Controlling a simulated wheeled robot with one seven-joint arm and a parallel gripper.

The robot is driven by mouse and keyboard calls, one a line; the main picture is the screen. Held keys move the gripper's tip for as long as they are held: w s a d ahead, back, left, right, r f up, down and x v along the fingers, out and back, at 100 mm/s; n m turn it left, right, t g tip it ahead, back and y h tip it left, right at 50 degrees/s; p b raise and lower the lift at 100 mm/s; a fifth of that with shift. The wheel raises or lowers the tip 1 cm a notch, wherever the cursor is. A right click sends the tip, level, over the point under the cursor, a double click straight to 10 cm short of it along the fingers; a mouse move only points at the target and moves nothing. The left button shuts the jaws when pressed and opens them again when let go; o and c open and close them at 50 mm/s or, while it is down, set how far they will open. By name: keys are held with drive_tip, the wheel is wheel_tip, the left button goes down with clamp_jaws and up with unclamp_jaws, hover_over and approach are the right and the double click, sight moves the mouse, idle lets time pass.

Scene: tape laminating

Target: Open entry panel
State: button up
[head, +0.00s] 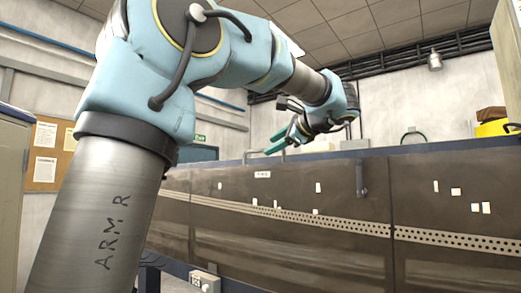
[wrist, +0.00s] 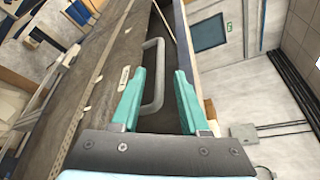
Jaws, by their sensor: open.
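The entry panel (head: 290,240) is a wide dark brown panel with a small white label (head: 262,174) near its top edge and a dotted strip across it. It also shows in the wrist view (wrist: 75,85), running along the left. A grey U-shaped handle (wrist: 153,78) stands near its top edge. A thin grey bar, likely the handle (head: 246,157), shows in the head view. My gripper (head: 282,142) is above the panel's top edge, with teal fingers apart. In the wrist view my gripper (wrist: 160,85) has the handle between its fingers in the picture; contact cannot be told.
Another dark panel (head: 460,215) adjoins on the right, with a dark upright latch or handle (head: 362,180) near the seam. A yellow object (head: 492,129) sits at the back right. The air above the panels is mostly clear.

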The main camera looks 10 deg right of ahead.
sight(262, 151)
drive_tip(key=p+x, duration=0.1)
drive_tip(key=x, duration=0.5)
drive_tip(key=shift+w+a+f+p, duration=0.1)
drive_tip(key=shift+w+p, duration=0.2)
drive_tip(key=shift+p, duration=0.05)
clamp_jaws()
idle(1.1)
